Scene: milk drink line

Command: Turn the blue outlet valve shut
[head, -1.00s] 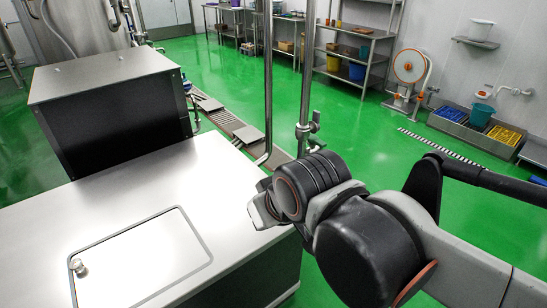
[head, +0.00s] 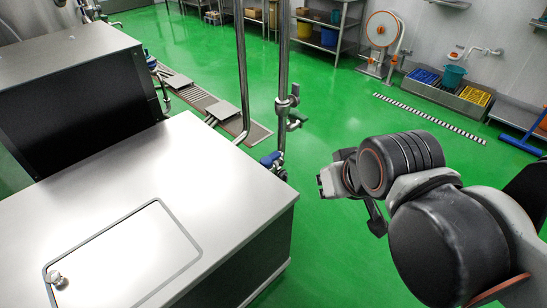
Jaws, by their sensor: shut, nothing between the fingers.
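A blue valve handle (head: 271,159) sits low on the vertical steel pipe, just beyond the back right corner of the steel cabinet. It is small in the head view, and I cannot tell its exact angle. My gripper (head: 376,226) is to the right of the valve, over the green floor, and apart from it. It is shut and empty, mostly hidden behind my wrist, with a dark fingertip showing below.
The steel cabinet top (head: 190,160) with a hatch fills the left front, with a black-fronted box (head: 75,120) behind it. Two vertical pipes (head: 282,70) rise near the valve, one carrying another valve (head: 292,108).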

